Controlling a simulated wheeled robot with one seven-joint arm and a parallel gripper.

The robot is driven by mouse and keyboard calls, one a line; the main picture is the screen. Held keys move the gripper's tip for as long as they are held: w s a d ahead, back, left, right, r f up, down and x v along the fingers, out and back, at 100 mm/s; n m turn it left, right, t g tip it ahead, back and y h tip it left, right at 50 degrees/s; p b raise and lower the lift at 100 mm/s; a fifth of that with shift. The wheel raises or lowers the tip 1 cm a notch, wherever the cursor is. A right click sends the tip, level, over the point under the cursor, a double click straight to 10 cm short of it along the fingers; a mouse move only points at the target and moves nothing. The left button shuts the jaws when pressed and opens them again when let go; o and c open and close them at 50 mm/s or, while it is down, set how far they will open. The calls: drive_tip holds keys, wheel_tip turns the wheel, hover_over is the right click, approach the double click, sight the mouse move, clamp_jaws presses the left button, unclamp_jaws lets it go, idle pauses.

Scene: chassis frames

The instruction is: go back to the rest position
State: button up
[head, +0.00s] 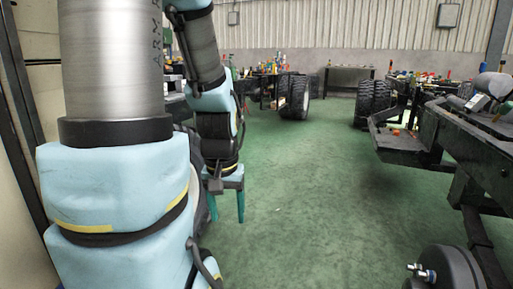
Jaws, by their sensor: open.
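My gripper (227,214) hangs at the end of my arm in the head view, left of the middle. Its two teal fingers point down and stand apart with green floor showing between them, so it is open and empty. The fingers hang clear of the chassis frame (477,150) at the right. My own large arm links fill the left side of the view and hide what is behind them.
Green floor (310,190) lies clear through the middle. The dark chassis frame stands along the right, with a wheel hub (440,272) low in front. Big black tires (373,102) and cluttered workbenches stand farther back. A corrugated wall (350,35) closes the far end.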

wheel_tip(320, 180, up, 33)
drive_tip(key=p, duration=3.1)
drive_tip(key=shift+f, duration=0.2)
